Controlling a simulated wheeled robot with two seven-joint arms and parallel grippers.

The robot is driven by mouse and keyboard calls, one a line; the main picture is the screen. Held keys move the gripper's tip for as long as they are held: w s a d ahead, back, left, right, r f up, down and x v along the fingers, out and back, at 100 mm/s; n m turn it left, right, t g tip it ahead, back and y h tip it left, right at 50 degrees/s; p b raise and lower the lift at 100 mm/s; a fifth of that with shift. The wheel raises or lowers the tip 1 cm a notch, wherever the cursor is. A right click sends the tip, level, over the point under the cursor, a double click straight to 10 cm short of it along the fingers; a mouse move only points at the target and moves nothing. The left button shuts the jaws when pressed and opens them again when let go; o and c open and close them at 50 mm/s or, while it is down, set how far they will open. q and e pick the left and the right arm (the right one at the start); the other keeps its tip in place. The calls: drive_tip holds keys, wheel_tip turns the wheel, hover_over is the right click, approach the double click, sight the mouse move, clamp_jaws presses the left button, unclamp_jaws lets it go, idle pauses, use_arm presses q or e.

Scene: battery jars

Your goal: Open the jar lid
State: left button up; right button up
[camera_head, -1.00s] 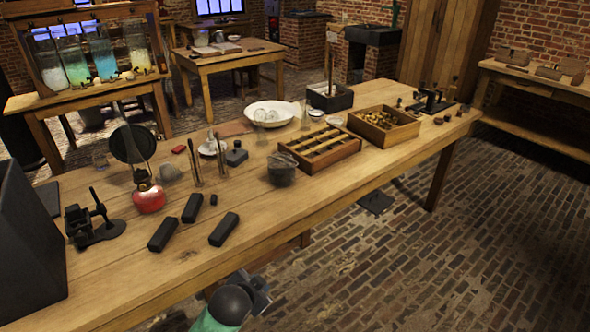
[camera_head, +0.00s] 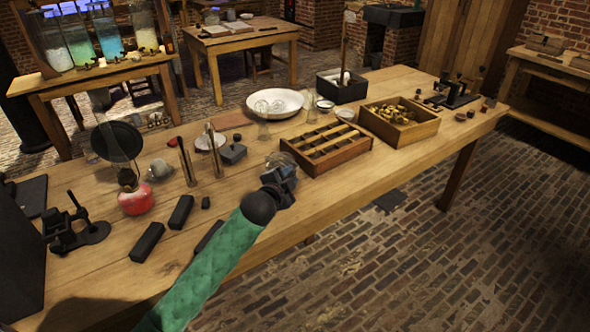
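A small dark grey jar-like thing with a pale rim (camera_head: 277,159) stands on the long wooden table, just left of the slotted box. It is mostly hidden by my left gripper (camera_head: 283,177), and its lid cannot be made out. My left arm in a green sleeve reaches in from the bottom. The gripper's fingers are small and overlap the jar in the picture, so I cannot tell whether they touch it or are open. My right gripper is not in view.
A slotted wooden box (camera_head: 340,163) and a box of brass parts (camera_head: 431,130) stand to the right. A white bowl (camera_head: 289,98) is behind. Dark blocks (camera_head: 181,212) and a red-based lamp (camera_head: 136,202) are left. Large jars of coloured liquid (camera_head: 107,37) stand at the back left.

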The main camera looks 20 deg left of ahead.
sight(296, 169)
use_arm(q)
drive_tip(key=shift+x, duration=1.9)
drive_tip(key=shift+c, duration=0.2)
clamp_jaws()
